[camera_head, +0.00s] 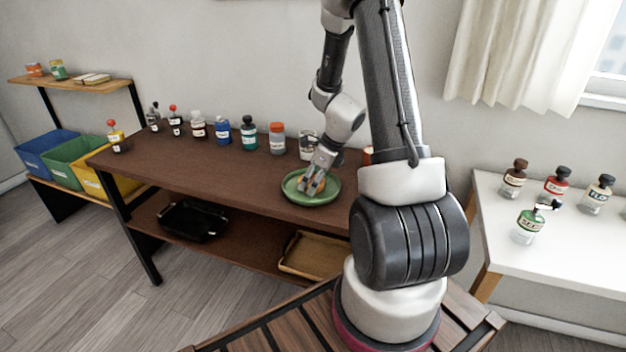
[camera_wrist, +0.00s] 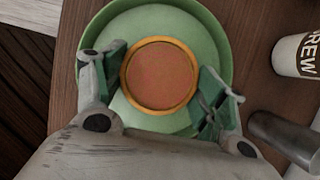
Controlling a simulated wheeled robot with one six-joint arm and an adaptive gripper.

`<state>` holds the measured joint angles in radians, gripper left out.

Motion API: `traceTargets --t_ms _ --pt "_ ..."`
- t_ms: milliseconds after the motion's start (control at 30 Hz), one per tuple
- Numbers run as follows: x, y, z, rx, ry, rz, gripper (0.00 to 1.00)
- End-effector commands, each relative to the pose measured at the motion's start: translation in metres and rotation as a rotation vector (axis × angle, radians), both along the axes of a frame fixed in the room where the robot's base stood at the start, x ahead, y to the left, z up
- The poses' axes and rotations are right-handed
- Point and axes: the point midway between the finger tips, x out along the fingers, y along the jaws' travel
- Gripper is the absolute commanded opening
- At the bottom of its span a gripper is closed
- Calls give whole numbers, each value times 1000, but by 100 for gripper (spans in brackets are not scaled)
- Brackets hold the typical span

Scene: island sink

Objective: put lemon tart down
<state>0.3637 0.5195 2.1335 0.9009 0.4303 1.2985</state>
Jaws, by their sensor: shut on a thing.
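The lemon tart (camera_wrist: 160,76) is a round disc with an orange-brown top and a yellow rim. It lies between the two fingers of my gripper (camera_wrist: 163,88) in the wrist view, over a green plate (camera_wrist: 98,32). In the head view, my gripper (camera_head: 314,186) points down at the green plate (camera_head: 290,193) on the brown table, and a little orange of the tart shows between the fingers. My gripper is shut on the tart. I cannot tell whether the tart's underside touches the plate.
Several bottles line the brown table's (camera_head: 205,172) back edge. A white cup (camera_wrist: 297,55) and a grey cylinder (camera_wrist: 284,138) are right of the plate in the wrist view. A black tray (camera_head: 193,220) and a tan tray (camera_head: 312,256) lie on the shelf below. Table left of the plate is clear.

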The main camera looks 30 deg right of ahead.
Motion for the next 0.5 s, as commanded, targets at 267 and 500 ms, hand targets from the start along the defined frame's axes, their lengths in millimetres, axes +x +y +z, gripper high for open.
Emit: traceTargets --t_ms 267,500 --pt "0 0 -1 0 0 1 46" --pt "0 0 -2 0 0 1 92"
